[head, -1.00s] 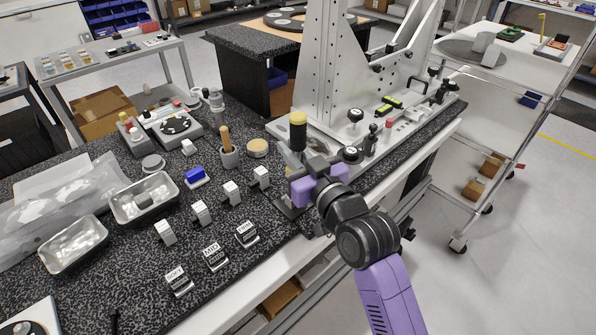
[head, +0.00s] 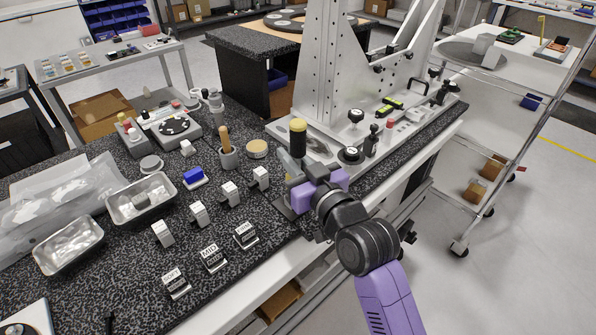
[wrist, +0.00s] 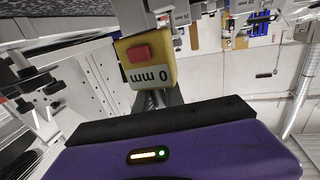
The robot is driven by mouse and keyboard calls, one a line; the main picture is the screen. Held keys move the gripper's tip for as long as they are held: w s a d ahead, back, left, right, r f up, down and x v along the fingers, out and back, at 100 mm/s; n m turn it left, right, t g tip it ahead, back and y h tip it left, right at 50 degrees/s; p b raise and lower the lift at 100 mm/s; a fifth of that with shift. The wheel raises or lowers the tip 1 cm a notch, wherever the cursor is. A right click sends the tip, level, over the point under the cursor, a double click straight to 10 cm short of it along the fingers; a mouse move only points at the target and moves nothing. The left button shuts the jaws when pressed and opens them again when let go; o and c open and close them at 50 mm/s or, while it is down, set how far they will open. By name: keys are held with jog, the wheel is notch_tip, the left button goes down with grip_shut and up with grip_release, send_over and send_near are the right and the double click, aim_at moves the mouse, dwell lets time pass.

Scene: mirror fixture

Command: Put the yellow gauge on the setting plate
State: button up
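The yellow gauge shows in the wrist view (wrist: 150,62) as a yellow block with a red patch and an upside-down "0 mm". A flat grey plate (head: 283,209) shows beneath my gripper at the near left end of the fixture. I cannot tell whether it is the setting plate, nor whether the gauge touches anything below.
The tall grey mirror fixture (head: 330,70) rises just behind my gripper. Black knobs (head: 351,155) stand close on its right. Small labelled blocks (head: 213,258), metal trays (head: 68,246) and a wooden-handled tool (head: 225,140) lie to the left on the speckled bench.

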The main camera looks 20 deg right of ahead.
jog(key=o, duration=0.4)
jog(key=s, duration=0.2)
jog(key=s+b, duration=0.1)
jog(key=s, duration=0.4)
jog(key=shift+s+d, duration=0.35)
jog(key=shift+s, duration=0.05)
